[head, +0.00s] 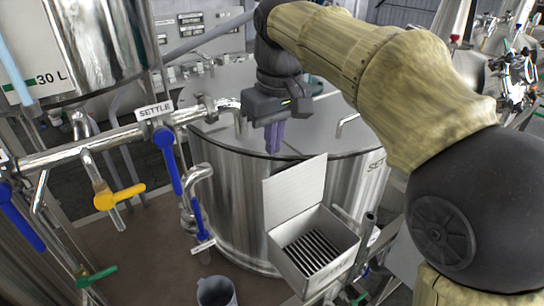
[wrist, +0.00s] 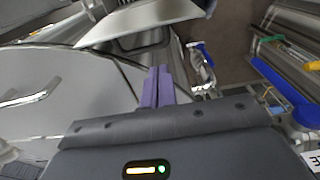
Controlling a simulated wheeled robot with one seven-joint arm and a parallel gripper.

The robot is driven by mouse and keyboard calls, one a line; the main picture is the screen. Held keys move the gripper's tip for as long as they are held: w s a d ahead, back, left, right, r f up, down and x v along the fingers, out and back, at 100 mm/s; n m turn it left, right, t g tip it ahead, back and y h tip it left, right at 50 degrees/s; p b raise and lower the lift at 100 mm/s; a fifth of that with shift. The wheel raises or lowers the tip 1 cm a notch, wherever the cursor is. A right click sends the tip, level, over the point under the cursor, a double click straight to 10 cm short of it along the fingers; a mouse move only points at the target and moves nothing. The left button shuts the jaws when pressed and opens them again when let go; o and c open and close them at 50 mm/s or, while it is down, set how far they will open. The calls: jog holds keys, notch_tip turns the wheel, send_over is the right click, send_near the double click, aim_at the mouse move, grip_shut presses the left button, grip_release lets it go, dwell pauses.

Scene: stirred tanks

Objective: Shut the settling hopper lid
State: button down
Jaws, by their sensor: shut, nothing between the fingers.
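The settling hopper (head: 290,268) is a pale metal box with a dark slatted grate inside, at the front of the large steel tank. Its flat lid (head: 295,192) stands open, raised nearly upright from the hopper's back edge. My gripper (head: 273,140) is above the tank top, up and behind the lid in the head view, apart from it. Its purple fingers point down, closed together and empty. In the wrist view the fingers (wrist: 157,85) show at the middle, and a pale slanted panel beyond them, seemingly the lid (wrist: 150,18), is near the top.
The steel tank (head: 235,185) has a broad top with a curved handle (head: 346,122). Pipes with a blue valve lever (head: 168,160) and a yellow one (head: 118,196) run on the left. A grey cup (head: 216,292) stands at the bottom. Free air surrounds the lid's upper edge.

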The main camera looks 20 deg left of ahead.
aim_at(290, 187)
jog(key=shift+w+a+f+p, duration=0.1)
jog(key=shift+f+p, duration=0.05)
jog(key=shift+f, duration=1)
jog(key=shift+w+a+f+p, duration=0.1)
jog(key=shift+f+p, duration=0.05)
jog(key=shift+f, duration=0.95)
jog(key=shift+d+b, duration=0.15)
jog(key=shift+b, duration=0.3)
